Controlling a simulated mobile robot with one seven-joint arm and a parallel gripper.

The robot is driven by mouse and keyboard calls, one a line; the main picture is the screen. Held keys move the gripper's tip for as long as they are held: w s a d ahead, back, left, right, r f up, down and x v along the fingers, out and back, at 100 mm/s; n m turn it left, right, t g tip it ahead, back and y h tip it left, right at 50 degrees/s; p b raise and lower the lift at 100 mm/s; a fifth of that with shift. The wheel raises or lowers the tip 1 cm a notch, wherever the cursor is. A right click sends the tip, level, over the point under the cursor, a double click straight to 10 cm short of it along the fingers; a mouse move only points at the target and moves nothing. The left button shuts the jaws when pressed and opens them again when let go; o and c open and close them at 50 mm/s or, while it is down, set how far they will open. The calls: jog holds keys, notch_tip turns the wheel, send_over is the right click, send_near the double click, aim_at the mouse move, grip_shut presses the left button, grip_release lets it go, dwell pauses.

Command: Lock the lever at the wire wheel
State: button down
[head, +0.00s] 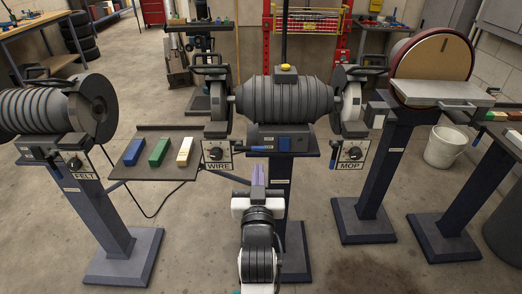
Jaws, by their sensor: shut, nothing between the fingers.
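The wire wheel (218,101) is at the left end of the grey ribbed motor in the head view, under a dark guard. Below it is a box with a dial and a plate reading WIRE (217,166). My gripper (258,173) is shut and empty, pointing away from me. In the picture it is just below the lever handle, apparently apart from it; the depth gap is unclear.
The MOP station (350,154) is to the right, with a blue lever handle (333,160) hanging down. The FELT station (75,162) is at the left. A dark tray (150,173) carries blue, green and yellowish bars. The motor's pedestal (291,225) stands just behind my arm.

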jog(key=r+p, duration=0.2)
jog(key=p, duration=0.1)
send_over(258, 149)
jog(key=s, duration=0.5)
jog(key=w+f, duration=0.1)
jog(key=w+f+p, duration=0.1)
jog(key=f, duration=0.1)
jog(key=shift+w+f, duration=0.15)
jog(key=shift+f, duration=0.45)
jog(key=shift+w, duration=0.1)
jog(key=shift+f+m+b, duration=0.2)
jog(key=shift+m+b, duration=0.1)
jog(key=shift+b, duration=0.1)
